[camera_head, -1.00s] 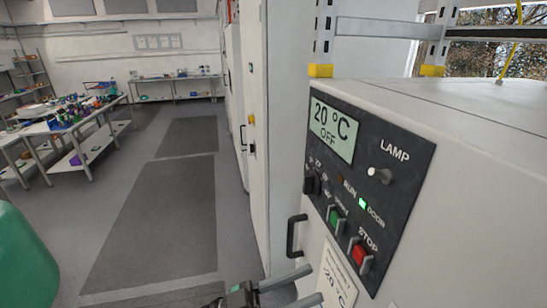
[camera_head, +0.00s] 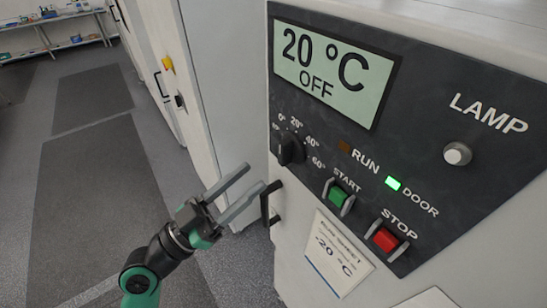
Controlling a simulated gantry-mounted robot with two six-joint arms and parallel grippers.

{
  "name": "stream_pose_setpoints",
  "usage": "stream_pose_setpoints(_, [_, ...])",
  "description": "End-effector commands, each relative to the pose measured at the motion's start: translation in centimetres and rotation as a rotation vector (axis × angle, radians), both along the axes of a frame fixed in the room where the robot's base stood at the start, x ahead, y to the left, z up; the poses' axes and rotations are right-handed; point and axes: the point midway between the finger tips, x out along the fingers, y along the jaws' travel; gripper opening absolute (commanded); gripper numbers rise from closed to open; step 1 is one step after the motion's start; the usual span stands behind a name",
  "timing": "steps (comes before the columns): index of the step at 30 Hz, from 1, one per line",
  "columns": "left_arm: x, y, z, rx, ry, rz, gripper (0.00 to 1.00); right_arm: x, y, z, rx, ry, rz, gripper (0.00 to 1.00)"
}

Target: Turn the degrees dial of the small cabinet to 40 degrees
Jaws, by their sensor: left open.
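The small cabinet (camera_head: 268,235) fills the right side, with a dark control panel (camera_head: 420,140) on its front. The black degrees dial (camera_head: 290,148) sits at the panel's left, below the display. Marks around it read 0, 20, 40 and 60 degrees; I cannot tell exactly where its pointer stands. The display (camera_head: 335,68) reads 20 °C and OFF. My left gripper (camera_head: 257,182) is open and empty, left of and a little below the dial, apart from it, with its fingers pointing up and right. My right gripper is out of view.
A black door handle (camera_head: 270,203) is close behind my left fingertips. A green START button (camera_head: 338,196), a red STOP button (camera_head: 386,239), a lit DOOR lamp (camera_head: 393,183) and a LAMP knob (camera_head: 457,153) are also on the panel. Open floor lies left.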

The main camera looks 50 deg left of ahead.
Motion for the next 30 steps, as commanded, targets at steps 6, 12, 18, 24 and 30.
stream_pose_setpoints(6, [3.1, -0.4, 0.9, 0.005, -0.009, -0.003, 0.5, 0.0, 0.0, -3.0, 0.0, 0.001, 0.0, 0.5])
stream_pose_setpoints(12, [5.7, -0.4, 2.7, -0.007, -0.002, 0.001, 0.5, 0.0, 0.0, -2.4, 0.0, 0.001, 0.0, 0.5])
stream_pose_setpoints(18, [6.8, -0.5, 2.9, -0.005, -0.003, 0.003, 0.5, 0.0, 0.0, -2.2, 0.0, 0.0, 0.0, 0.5])
stream_pose_setpoints(24, [6.8, -0.5, 2.9, -0.005, -0.003, 0.004, 0.5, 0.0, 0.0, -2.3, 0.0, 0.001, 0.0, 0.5])
stream_pose_setpoints(30, [6.8, -0.5, 2.9, -0.005, -0.003, 0.003, 0.14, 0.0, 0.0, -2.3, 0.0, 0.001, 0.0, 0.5])
